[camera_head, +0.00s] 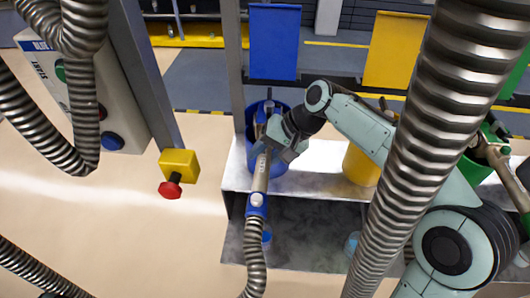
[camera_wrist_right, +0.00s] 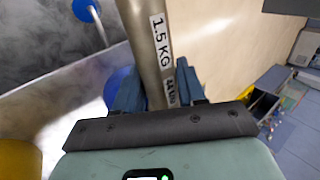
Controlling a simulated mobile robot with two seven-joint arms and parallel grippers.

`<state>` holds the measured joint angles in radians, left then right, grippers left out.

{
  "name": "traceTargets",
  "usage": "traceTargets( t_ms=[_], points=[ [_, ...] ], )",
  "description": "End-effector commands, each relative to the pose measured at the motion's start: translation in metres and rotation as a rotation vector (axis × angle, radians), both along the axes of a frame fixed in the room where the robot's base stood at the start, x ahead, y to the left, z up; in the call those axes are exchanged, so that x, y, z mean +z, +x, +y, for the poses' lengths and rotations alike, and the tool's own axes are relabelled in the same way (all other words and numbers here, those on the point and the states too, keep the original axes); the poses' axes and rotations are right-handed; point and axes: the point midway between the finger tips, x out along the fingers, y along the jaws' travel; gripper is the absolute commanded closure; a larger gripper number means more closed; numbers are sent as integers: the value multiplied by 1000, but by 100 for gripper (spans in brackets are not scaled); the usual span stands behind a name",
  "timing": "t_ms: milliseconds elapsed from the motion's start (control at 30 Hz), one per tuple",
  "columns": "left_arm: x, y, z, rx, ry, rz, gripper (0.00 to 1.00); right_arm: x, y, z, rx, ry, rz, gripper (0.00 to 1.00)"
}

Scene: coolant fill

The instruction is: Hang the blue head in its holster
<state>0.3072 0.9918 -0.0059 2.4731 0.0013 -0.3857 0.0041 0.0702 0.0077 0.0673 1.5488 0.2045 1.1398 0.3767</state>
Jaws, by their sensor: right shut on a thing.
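My right gripper (camera_head: 270,148) is shut around the metal tube of the blue head (camera_head: 261,172). My left gripper is not in view.
A yellow holster (camera_head: 360,166) and a green holster (camera_head: 474,170) stand along the metal shelf (camera_head: 318,178) to the right. A thick ribbed hose (camera_head: 432,120) crosses in front. A control box with a red stop button (camera_head: 170,190) is at left.

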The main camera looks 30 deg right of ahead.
Motion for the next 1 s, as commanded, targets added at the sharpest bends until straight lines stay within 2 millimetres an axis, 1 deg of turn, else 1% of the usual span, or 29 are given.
traceTargets(
  t_ms=[67,100,167,200,400,433,567,667,1000],
  points=[
    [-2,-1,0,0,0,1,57,-2,0,0,1,0,1,100],
    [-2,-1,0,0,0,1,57,-3,0,0,0,0,0,57],
    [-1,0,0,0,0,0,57,-2,0,0,0,0,0,37],
    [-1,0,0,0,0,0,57,-2,0,0,0,0,0,30],
    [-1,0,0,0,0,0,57,-2,0,0,0,0,0,30],
    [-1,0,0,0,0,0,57,-6,-1,-1,0,-1,13,30],
    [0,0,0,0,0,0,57,0,-2,-3,-1,-1,7,30],
    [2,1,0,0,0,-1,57,12,-5,-9,-2,-1,4,30],
    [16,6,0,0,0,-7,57,76,-26,-45,-3,-1,-1,30]
  ],
)
